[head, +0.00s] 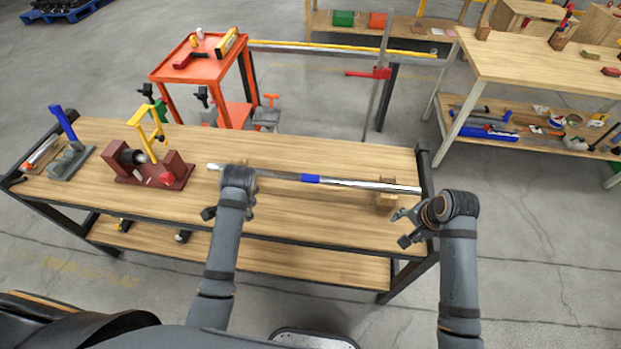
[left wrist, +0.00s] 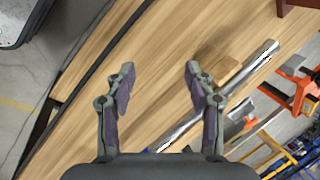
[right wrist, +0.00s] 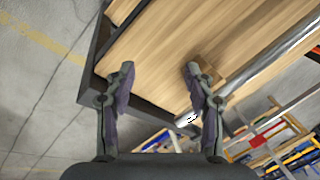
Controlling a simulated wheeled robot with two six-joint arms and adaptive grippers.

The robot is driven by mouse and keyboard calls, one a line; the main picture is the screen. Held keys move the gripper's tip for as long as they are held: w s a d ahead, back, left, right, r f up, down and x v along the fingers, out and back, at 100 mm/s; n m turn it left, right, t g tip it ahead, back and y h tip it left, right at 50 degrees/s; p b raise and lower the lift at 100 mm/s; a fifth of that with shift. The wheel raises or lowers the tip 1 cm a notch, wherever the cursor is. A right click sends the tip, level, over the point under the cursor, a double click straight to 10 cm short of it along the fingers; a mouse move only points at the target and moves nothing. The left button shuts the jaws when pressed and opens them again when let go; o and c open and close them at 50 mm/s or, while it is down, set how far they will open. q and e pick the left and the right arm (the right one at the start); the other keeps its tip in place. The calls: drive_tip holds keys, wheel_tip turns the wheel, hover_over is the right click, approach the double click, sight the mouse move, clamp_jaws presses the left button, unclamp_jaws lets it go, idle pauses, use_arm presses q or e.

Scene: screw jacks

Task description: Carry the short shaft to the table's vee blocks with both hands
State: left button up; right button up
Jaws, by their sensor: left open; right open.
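My left gripper (head: 229,208) is open and empty, on the near side of the shaft. My right gripper (head: 400,228) is open and empty near the table's right end, apart from the shaft.
A dark red fixture (head: 178,166) with a yellow handle and a grey stand (head: 70,163) with a blue lever occupy the table's left. An orange trolley (head: 203,68) stands behind. Another bench (head: 530,60) is at right. The table's middle behind the shaft is clear.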

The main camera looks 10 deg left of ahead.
use_arm(q)
drive_tip(key=w+d+r+m, duration=0.2)
drive_tip(key=w+r+m, duration=0.15)
drive_tip(key=w, duration=0.35)
use_arm(e)
drive_tip(key=w+a+r+m+y, duration=0.1)
drive_tip(key=w+a+r+m, duration=0.25)
drive_tip(key=w, duration=0.35)
use_arm(q)
drive_tip(key=m+y, duration=0.2)
drive_tip(key=m, duration=0.4)
approach(260, 171)
use_arm(e)
drive_tip(key=m+y, duration=0.2)
drive_tip(key=m, duration=0.3)
approach(368, 184)
use_arm(q)
drive_tip(key=shift+g, duration=0.3)
drive_tip(key=x, duration=0.9)
drive_tip(key=shift+w+a+f, duration=0.1)
drive_tip(key=shift+w+f, duration=0.1)
drive_tip(key=shift+w, duration=0.15)
use_arm(e)
drive_tip(key=shift+g, duration=0.4)
drive_tip(key=x, duration=0.9)
drive_tip(key=shift+w+a+f, duration=0.15)
drive_tip(key=shift+w, duration=0.3)
